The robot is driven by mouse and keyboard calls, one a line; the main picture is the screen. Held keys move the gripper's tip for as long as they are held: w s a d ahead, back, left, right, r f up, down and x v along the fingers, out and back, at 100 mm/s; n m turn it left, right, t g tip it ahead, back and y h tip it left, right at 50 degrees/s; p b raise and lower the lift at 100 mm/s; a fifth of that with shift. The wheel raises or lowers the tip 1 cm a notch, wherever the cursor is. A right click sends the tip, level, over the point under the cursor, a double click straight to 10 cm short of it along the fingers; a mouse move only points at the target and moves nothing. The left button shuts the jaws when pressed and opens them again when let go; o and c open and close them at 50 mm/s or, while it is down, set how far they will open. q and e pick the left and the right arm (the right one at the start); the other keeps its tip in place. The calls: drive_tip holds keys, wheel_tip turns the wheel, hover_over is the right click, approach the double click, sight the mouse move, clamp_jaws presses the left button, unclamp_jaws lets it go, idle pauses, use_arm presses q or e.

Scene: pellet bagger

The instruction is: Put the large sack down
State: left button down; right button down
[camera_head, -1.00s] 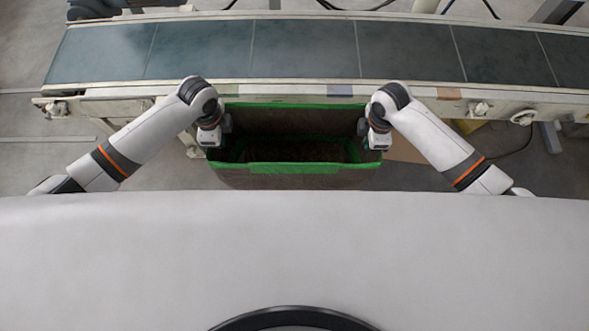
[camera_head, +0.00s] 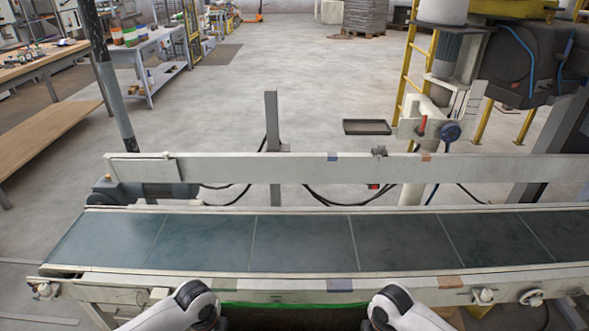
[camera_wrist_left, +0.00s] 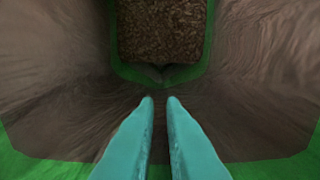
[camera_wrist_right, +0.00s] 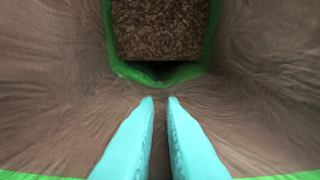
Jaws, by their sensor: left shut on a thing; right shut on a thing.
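The large sack (camera_head: 290,305) shows only as a strip of green rim and dark inside at the bottom of the head view, close in front of the conveyor. In the left wrist view the sack (camera_wrist_left: 60,85) has brown walls, green edging and brown pellets (camera_wrist_left: 162,30) deep inside. The right wrist view shows the same sack (camera_wrist_right: 55,90) and pellets (camera_wrist_right: 160,28). My left gripper (camera_wrist_left: 160,99) and my right gripper (camera_wrist_right: 160,99) are shut on the sack's opposite end walls. Their fingers are out of sight in the head view. The sack's bottom is hidden.
A conveyor (camera_head: 300,242) with a dark belt runs across the view just beyond the sack, with a pale rail (camera_head: 270,170) behind it. A workbench (camera_head: 160,52) stands at the far left. Machinery (camera_head: 520,60) stands at the right. Open floor lies beyond the conveyor.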

use_arm(q)
drive_tip(key=shift+r, duration=0.15)
use_arm(e)
drive_tip(key=shift+w+r, duration=0.1)
drive_tip(key=shift+r, duration=0.1)
